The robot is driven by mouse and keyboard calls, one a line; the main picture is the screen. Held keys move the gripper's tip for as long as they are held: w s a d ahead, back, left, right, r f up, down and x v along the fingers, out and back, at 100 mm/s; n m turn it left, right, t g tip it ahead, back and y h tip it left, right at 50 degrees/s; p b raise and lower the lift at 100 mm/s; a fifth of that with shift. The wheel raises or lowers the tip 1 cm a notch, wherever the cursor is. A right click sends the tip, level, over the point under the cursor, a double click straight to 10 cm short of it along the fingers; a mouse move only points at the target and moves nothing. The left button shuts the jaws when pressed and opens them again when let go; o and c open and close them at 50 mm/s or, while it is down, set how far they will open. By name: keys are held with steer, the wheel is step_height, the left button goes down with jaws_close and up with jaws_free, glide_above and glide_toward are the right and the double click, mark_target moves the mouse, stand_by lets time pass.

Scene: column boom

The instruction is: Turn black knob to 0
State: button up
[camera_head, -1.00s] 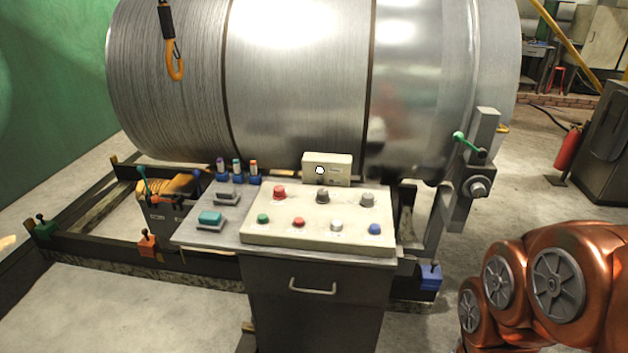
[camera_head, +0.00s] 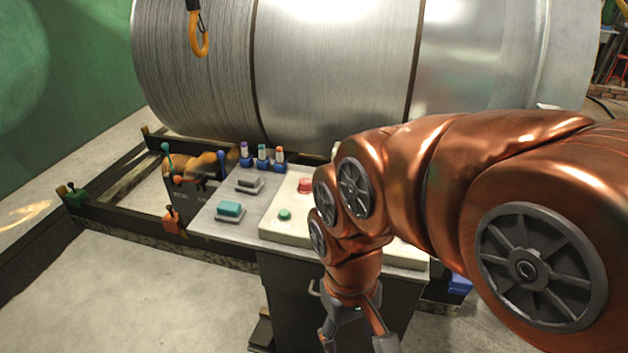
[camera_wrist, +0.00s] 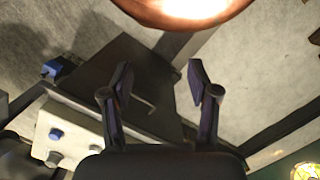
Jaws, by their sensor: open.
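The cream control panel (camera_head: 285,232) sits on the desk in front of the large metal drum. My copper arm covers its middle and right parts in the head view, so the dark knobs there are hidden. A red button (camera_head: 305,185) and a green button (camera_head: 284,214) show on its left part. My gripper (camera_head: 357,338) is open and empty, low in front of the desk. Its spread fingers (camera_wrist: 160,82) also show in the wrist view.
The drum (camera_head: 330,70) stands close behind the desk. A teal button box (camera_head: 230,210) and several small coloured switches (camera_head: 263,157) are on the desk's left. A drawer handle is partly seen in front. The floor (camera_head: 150,300) at the left front is clear.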

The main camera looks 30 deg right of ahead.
steer(key=w+d+r+m, duration=0.3)
steer(key=w+r+m, duration=0.1)
steer(key=w, duration=0.6)
steer(key=w+d+m+p, duration=0.1)
steer(key=w+d+m, duration=0.2)
steer(key=w+d, duration=0.3)
steer(key=w+d+f+m+t+p, duration=0.1)
steer(key=w+d+m, duration=0.2)
steer(key=w+d, duration=0.4)
steer(key=w+d+f+m+p, duration=0.1)
steer(key=w+d+m, duration=0.3)
steer(key=w, duration=1)
steer(key=shift+d, duration=1.5)
steer(key=shift+w+d+f+p, duration=0.15)
steer(key=shift+d+f+p, duration=0.05)
steer(key=shift+f+p, duration=0.1)
steer(key=shift+f, duration=0.25)
steer(key=shift+f+p, duration=1.15)
steer(key=shift+f, duration=2.35)
steer(key=c, duration=1.1)
